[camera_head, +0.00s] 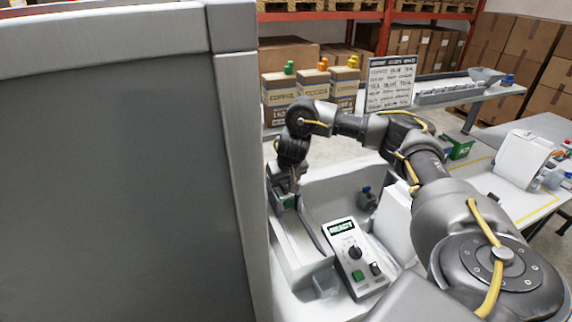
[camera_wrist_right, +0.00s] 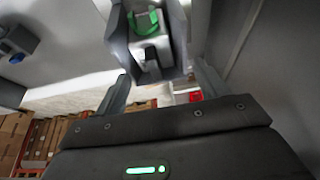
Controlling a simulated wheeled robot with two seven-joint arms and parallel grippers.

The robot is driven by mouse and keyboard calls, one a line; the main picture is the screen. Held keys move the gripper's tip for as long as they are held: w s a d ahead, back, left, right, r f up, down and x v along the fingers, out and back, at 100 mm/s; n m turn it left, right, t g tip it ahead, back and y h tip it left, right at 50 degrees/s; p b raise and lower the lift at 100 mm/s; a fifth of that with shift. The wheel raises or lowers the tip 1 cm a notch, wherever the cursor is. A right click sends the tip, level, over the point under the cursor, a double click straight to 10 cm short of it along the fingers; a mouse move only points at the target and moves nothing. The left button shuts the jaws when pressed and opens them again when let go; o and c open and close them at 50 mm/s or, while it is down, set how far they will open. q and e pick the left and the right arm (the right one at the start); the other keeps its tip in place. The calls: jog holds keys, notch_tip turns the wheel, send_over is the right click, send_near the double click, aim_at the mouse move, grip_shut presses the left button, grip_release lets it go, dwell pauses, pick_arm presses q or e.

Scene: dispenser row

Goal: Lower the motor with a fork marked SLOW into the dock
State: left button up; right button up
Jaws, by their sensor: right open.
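My right gripper (camera_head: 287,192) hangs pointing down over the left part of a white tray-like fixture (camera_head: 335,185). In the right wrist view its fingers (camera_wrist_right: 162,74) are spread apart. A dark grey piece with a green part (camera_wrist_right: 146,24) stands just beyond and between the fingertips; I cannot tell whether they touch it. A green-marked piece (camera_head: 288,203) also shows below the gripper in the head view. A small dark unit with a blue top (camera_head: 367,198) sits in the fixture, apart from the gripper. No SLOW marking is readable, so I cannot tell which piece is the motor or dock.
A control box (camera_head: 356,262) with a READY display, a knob and a green button stands in front. A large grey panel (camera_head: 120,170) blocks the left of the head view. Bags (camera_head: 310,90) and a text board (camera_head: 389,83) stand behind. A white table (camera_head: 505,195) lies right.

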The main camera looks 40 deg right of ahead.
pick_arm(q)
jog(key=shift+s+a+r, duration=0.15)
jog(key=shift+s+r, duration=0.05)
jog(key=shift+r, duration=0.25)
pick_arm(e)
jog(key=d+v, duration=0.1)
jog(key=v, duration=0.8)
jog(key=shift+s+a+r+t, duration=0.25)
jog(key=shift+a+r+t, duration=0.05)
jog(key=shift+r+t, duration=0.15)
jog(key=shift+w+f, duration=0.1)
